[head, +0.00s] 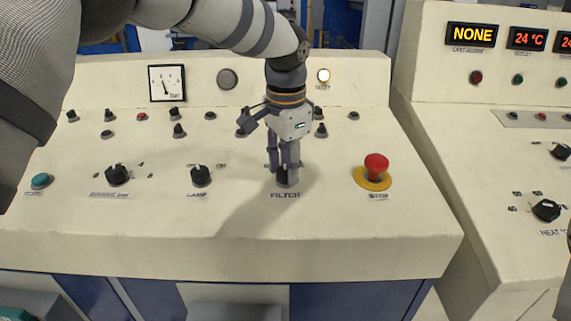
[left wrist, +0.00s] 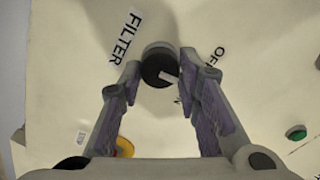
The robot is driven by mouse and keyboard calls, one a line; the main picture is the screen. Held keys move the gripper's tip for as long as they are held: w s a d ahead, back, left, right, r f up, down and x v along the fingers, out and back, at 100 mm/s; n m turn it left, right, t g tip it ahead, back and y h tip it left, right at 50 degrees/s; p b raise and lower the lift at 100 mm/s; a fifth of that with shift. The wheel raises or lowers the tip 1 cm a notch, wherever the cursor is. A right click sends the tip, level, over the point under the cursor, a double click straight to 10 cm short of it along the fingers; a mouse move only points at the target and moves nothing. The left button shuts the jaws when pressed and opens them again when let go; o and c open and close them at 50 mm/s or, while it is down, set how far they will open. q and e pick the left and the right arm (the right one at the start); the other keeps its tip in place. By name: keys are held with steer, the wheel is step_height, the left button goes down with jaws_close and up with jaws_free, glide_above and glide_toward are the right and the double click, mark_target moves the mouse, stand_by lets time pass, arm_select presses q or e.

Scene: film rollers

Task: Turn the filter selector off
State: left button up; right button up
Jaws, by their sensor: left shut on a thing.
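The filter selector (left wrist: 158,66) is a round black knob with a white pointer mark, on the cream panel above the label FILTER. My left gripper (head: 287,172) reaches down onto it from above, and in the head view the fingers mostly cover the knob. In the left wrist view the fingers of my left gripper (left wrist: 160,72) stand on either side of the knob, shut on it. The white mark points to the lower right in that view, away from the OFF label (left wrist: 213,60). Another label beside the right finger is mostly hidden. My right gripper is not seen.
The lamp selector (head: 200,176) is to the left, and a red stop button (head: 376,166) on a yellow base is to the right. Small knobs stand behind. A second console (head: 500,190) with displays is at the far right.

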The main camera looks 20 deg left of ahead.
mark_target(286, 174)
arm_select(q)
steer(key=n, duration=0.4)
steer(key=shift+n, duration=0.4)
stand_by(0.4)
steer(key=o, duration=1.1)
steer(key=shift+o, duration=0.2)
step_height(286, 174, up, 12)
steer(key=s, duration=0.1)
steer(key=shift+d, duration=0.15)
